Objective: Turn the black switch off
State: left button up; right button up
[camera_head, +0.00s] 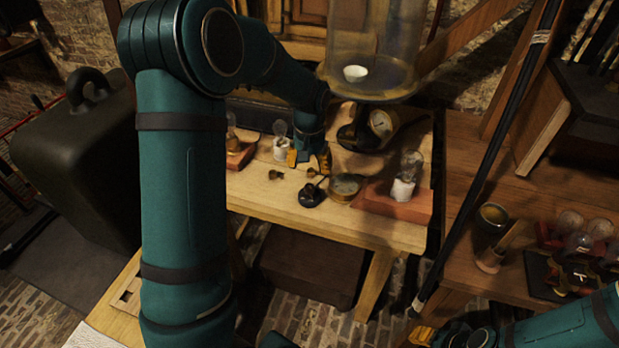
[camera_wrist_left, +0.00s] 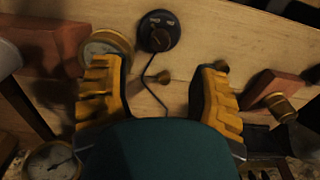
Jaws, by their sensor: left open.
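The black switch (camera_head: 312,195) is a small round black base on the wooden table, in front of my left gripper in the head view. In the left wrist view the switch (camera_wrist_left: 158,31) lies at the top centre, with a dark wire running from it down between the fingers. My left gripper (camera_head: 309,160) is open and empty, its yellow fingers pointing down at the table, apart from the switch. The fingers also show wide apart in the left wrist view (camera_wrist_left: 158,90). The switch's lever position is too small to tell. My right gripper (camera_head: 422,336) shows only partly at the bottom edge.
A brass gauge (camera_head: 345,187) sits right of the switch. A bulb on a reddish block (camera_head: 395,203) stands further right, another bulb (camera_head: 280,140) left of the gripper. A large glass jar (camera_head: 370,50) stands behind. Small brass knobs (camera_head: 276,174) lie on the table (camera_head: 262,197).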

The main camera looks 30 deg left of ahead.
pick_arm(q)
jog(key=shift+r, duration=1.95)
